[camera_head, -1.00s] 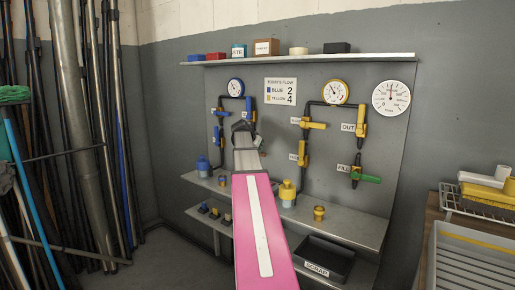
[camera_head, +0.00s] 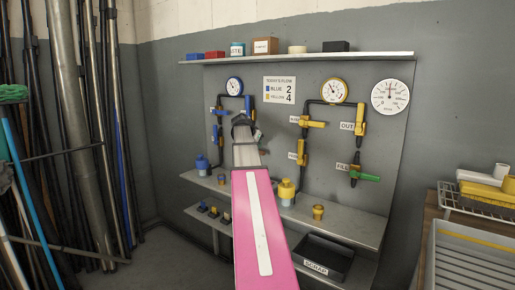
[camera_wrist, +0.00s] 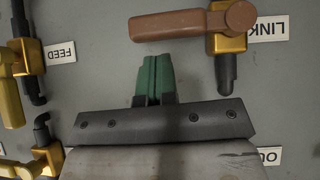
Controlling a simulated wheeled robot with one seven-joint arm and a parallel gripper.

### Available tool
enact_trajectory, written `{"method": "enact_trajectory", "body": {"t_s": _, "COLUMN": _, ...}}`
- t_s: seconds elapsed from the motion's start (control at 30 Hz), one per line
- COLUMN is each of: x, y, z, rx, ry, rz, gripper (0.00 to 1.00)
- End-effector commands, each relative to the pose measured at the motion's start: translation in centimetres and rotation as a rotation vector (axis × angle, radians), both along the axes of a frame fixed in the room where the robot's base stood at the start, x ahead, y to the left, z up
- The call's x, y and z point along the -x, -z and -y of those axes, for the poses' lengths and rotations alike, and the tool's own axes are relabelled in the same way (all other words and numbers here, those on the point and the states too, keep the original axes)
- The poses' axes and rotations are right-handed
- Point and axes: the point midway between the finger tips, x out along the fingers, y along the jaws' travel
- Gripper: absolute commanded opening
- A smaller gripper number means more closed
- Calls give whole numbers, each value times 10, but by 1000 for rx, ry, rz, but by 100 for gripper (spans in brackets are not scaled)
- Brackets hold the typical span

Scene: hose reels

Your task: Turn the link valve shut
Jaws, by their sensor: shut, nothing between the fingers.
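The link valve (camera_wrist: 228,42) is at the top right of the wrist view, beside an upside-down LINK label (camera_wrist: 268,28). It has a brass body and a brown lever (camera_wrist: 180,24). The lever lies sideways, pointing left in that view, crosswise to the short black pipe below the body. My gripper (camera_wrist: 156,58) has green fingertips, shut and empty. They show just below the lever in the picture, towards its free end; I cannot tell whether they touch it. In the head view my gripper (camera_head: 241,124) is at the board's left half and hides the link valve.
A FEED label (camera_wrist: 59,52) and yellow-handled valves stand left in the wrist view. In the head view, yellow valves (camera_head: 312,124) and a green-handled valve (camera_head: 369,177) are to the right. A shelf (camera_head: 350,221) with bottles juts out below; another shelf (camera_head: 370,57) runs above.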

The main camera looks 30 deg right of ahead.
Motion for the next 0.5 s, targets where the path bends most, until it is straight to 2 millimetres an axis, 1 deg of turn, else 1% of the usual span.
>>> {"method": "enact_trajectory", "body": {"t_s": 0.03, "x": -2, "y": -9, "z": 2, "rx": 0, "ry": 0, "rz": 2, "gripper": 0}}
{"method": "enact_trajectory", "body": {"t_s": 0.17, "x": -3, "y": -32, "z": 7, "rx": -2, "ry": -1, "rz": 0, "gripper": 0}}
{"method": "enact_trajectory", "body": {"t_s": 0.2, "x": 2, "y": -37, "z": -3, "rx": -2, "ry": -3, "rz": 0, "gripper": 0}}
{"method": "enact_trajectory", "body": {"t_s": 0.4, "x": 15, "y": -66, "z": -31, "rx": -1, "ry": -3, "rz": 0, "gripper": 0}}
{"method": "enact_trajectory", "body": {"t_s": 0.5, "x": 19, "y": -79, "z": -42, "rx": 0, "ry": -2, "rz": 1, "gripper": 0}}
